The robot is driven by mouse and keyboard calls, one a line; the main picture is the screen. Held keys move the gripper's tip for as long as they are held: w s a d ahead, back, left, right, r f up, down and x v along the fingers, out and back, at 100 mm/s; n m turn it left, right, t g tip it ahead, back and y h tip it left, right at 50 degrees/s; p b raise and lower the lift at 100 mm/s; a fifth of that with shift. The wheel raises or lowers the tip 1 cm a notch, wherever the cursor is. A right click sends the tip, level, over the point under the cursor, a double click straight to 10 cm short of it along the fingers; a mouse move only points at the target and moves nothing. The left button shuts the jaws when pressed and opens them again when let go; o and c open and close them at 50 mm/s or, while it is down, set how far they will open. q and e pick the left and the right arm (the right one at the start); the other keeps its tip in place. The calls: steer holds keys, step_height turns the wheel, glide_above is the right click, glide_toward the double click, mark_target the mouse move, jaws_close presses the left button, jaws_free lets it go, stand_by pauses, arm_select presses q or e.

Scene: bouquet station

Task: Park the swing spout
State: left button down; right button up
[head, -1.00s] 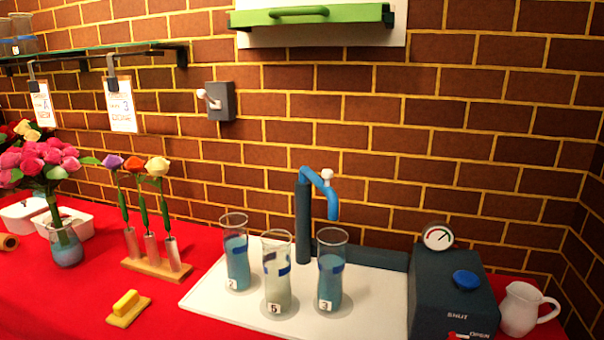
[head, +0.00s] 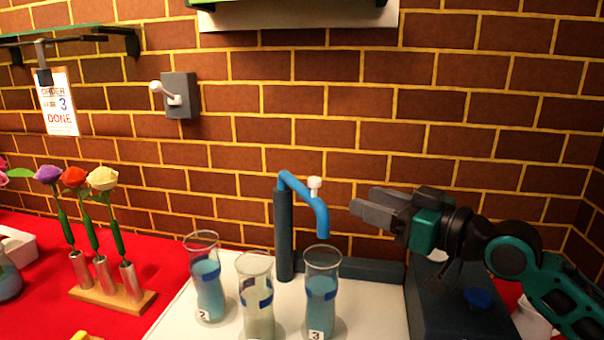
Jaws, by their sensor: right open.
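The swing spout (head: 305,192) is a blue bent tube on top of a dark upright post (head: 284,235). A small white knob (head: 314,184) stands on it. The spout's tip points down over or just behind the vase labelled 3 (head: 321,290). My right gripper (head: 360,206) reaches in from the right, to the right of the spout and at about the height of its tip. It is open and empty, apart from the spout in the picture. My left gripper is not in view.
A vase labelled 2 (head: 208,285) and another glass vase (head: 256,300) stand on the white tray (head: 375,310). A dark box with a blue knob (head: 478,297) is below my right arm. A flower stand (head: 110,296) is at left. A wall switch (head: 180,95) is above.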

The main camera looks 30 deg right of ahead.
mark_target(315, 178)
steer(key=x, duration=0.4)
steer(key=p+x, duration=0.1)
steer(key=x, duration=0.3)
steer(key=r+p+x, duration=0.1)
steer(key=x, duration=0.3)
steer(key=shift+w+a, duration=0.2)
steer(key=shift+w, duration=0.1)
steer(key=shift+f, duration=0.1)
steer(key=c, duration=0.8)
jaws_close()
steer(key=shift+d+r, duration=0.1)
steer(key=shift+r, duration=0.15)
